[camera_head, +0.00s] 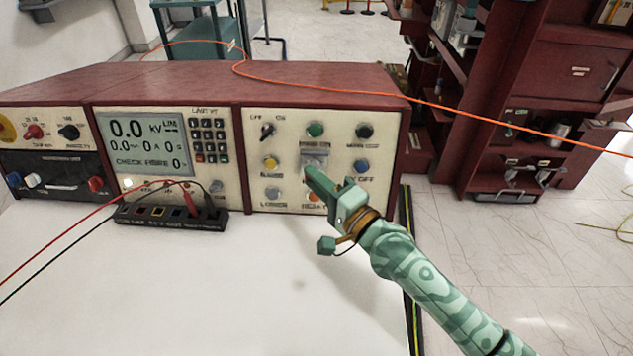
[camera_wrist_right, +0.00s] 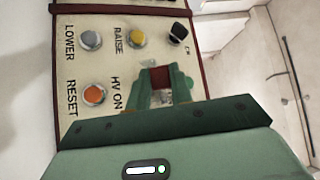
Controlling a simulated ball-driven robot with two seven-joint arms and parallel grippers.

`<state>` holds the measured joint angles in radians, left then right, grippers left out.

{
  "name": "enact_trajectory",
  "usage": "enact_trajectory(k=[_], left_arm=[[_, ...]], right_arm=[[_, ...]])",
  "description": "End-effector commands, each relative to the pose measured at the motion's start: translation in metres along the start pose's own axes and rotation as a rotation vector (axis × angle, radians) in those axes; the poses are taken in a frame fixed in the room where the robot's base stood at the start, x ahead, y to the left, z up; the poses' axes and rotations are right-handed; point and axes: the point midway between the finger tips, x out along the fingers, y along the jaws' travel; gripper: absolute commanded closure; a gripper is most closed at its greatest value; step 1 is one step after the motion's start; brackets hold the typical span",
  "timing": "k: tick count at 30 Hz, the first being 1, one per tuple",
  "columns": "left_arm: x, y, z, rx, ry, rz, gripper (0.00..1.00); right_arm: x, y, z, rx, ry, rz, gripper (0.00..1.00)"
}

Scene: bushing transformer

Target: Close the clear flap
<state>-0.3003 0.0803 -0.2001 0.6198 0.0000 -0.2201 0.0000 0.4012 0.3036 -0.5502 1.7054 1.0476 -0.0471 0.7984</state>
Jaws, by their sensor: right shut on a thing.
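The clear flap (camera_head: 315,158) is a small see-through cover on the cream right-hand panel of the test console. It sits just below the green button and stands out from the panel. My right gripper (camera_head: 312,174) reaches the panel from the lower right, with its fingertips at the flap. In the right wrist view, the two green fingers (camera_wrist_right: 160,88) are close together around the flap area, and a clear piece (camera_wrist_right: 160,98) shows between them. The right gripper is shut on the flap; the fingers hide part of it. My left gripper is not in view.
The red-framed console (camera_head: 250,82) stands on a white table (camera_head: 200,290). Several knobs and buttons surround the flap, including a green button (camera_head: 316,129) and a blue button (camera_head: 361,166). A black terminal strip (camera_head: 150,214) with red and black leads lies to the left.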

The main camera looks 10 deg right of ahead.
Motion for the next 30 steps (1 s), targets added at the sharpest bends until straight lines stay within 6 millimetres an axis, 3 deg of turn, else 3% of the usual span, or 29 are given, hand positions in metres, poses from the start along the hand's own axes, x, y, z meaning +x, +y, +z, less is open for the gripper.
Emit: enact_trajectory(k=[5,6,8,20,23,30], left_arm=[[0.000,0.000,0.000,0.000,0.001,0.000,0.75],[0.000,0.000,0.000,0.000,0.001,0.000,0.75],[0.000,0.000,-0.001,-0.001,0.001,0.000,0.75],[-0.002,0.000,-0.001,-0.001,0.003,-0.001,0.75],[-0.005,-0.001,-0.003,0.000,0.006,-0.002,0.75],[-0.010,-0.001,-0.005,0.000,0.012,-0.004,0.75]], right_arm=[[0.000,-0.001,-0.001,-0.003,0.000,-0.001,1.00],[0.000,-0.001,-0.001,-0.003,0.001,-0.001,0.73],[0.000,-0.001,-0.001,-0.002,0.001,-0.002,0.56],[-0.009,-0.001,-0.001,-0.003,0.000,0.001,0.56],[-0.027,-0.002,-0.001,-0.004,-0.001,0.002,0.56],[-0.093,0.000,0.000,-0.004,-0.003,0.005,0.56]])
